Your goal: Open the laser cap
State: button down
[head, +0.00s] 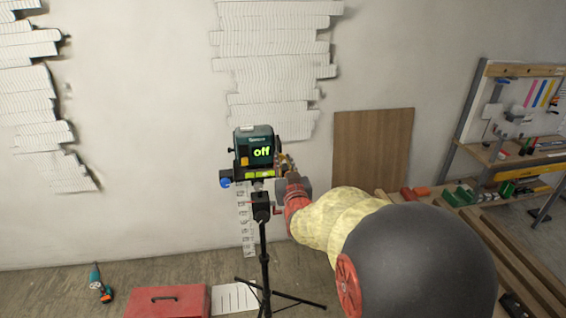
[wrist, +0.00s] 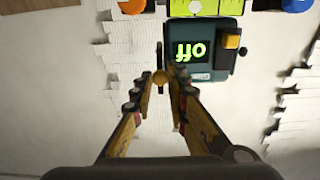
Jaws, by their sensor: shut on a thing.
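The laser level (head: 254,150) is a dark teal box on a tripod in the head view, with a green "off" on its display. It shows upside down in the wrist view (wrist: 203,55). A yellow-orange block (wrist: 230,41) sits on its face, also visible in the head view (head: 244,161). My gripper (head: 284,166) is beside the level's right side in the head view. Which part is the laser cap is not clear.
The tripod (head: 264,255) stands on the floor before a pale wall. A red toolbox (head: 168,301) and a drill (head: 99,284) lie at lower left. A brown board (head: 373,150) leans on the wall. A workbench (head: 515,155) stands at right.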

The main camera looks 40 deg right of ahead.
jog(key=c, duration=1.7)
grip_release()
jog(key=shift+c, duration=0.2)
jog(key=v, duration=1.2)
